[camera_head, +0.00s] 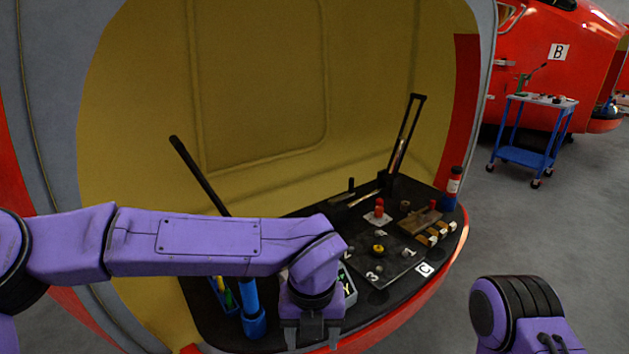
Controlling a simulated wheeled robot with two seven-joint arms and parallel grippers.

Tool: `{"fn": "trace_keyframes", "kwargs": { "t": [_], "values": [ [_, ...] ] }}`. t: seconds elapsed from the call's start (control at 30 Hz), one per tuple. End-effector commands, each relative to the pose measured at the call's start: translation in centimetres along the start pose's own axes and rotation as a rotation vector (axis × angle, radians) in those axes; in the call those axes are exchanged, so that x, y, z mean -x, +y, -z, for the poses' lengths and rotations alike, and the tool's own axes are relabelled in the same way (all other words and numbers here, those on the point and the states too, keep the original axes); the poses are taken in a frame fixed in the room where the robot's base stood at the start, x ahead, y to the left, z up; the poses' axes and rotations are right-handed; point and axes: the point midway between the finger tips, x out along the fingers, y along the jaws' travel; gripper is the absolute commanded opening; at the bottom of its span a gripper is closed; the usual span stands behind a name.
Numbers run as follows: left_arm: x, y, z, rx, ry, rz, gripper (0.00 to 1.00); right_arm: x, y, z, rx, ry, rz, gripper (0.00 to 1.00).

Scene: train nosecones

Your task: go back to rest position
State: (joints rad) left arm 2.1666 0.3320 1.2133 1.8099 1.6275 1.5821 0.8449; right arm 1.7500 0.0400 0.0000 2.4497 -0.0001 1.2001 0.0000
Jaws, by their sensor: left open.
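My left arm, purple, comes in from the left and reaches across the front of the nosecone opening. My left gripper (311,335) points down at the bottom of the view, in front of the black shelf's near edge, and is open. Its fingertips are partly cut off by the frame, and I see nothing between them. Part of my right arm (518,312) shows at the bottom right. My right gripper is not in view.
The black shelf (341,209) holds a numbered plate (385,262), red and yellow knobs, wooden blocks, a dark bottle (453,187) and a blue cylinder (252,310). A blue cart (525,155) stands at the back right by a red nosecone marked B. Grey floor between is clear.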

Motion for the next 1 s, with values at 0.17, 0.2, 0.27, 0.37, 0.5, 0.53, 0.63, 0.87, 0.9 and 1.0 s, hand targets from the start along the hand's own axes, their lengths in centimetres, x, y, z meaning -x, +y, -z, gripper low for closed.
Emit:
{"fn": "trace_keyframes", "kwargs": {
  "t": [0.17,0.2,0.27,0.37,0.5,0.53,0.63,0.87,0.9,1.0],
  "values": [
    [0.0,-0.1,-0.6,-0.096,-0.035,0.005,0.61,0.0,0.0,0.0,0.000,0.000,0.000,0.43],
    [0.0,-0.1,-1.1,-0.140,-0.065,0.000,0.61,0.0,0.0,0.0,0.000,0.000,0.000,0.43],
    [-0.2,0.0,-1.7,-0.204,-0.109,-0.013,0.61,0.0,0.0,0.0,0.000,0.000,0.000,0.43],
    [-1.2,0.6,-2.7,-0.310,-0.174,-0.057,0.61,0.0,0.0,0.0,0.000,0.001,0.000,0.43],
    [-3.7,2.2,-4.2,-0.499,-0.267,-0.167,0.61,0.0,0.0,0.0,0.000,0.000,0.000,0.43],
    [-4.4,2.6,-4.5,-0.548,-0.284,-0.197,0.61,0.0,0.0,0.0,0.000,0.000,0.000,0.43],
    [-7.7,4.6,-5.2,-0.748,-0.329,-0.320,0.61,0.0,0.0,0.0,0.000,0.000,0.000,0.43],
    [-18.3,11.0,-3.0,-1.400,-0.296,-0.618,0.61,0.0,0.0,0.0,0.000,0.000,0.000,0.43],
    [-20.6,12.5,-1.6,-1.557,-0.264,-0.658,0.61,0.0,0.0,0.0,0.000,0.000,0.000,0.43],
    [-26.1,17.0,3.8,-1.967,-0.149,-0.695,0.61,0.0,0.0,0.0,0.000,0.000,0.000,0.43]
  ]
}}
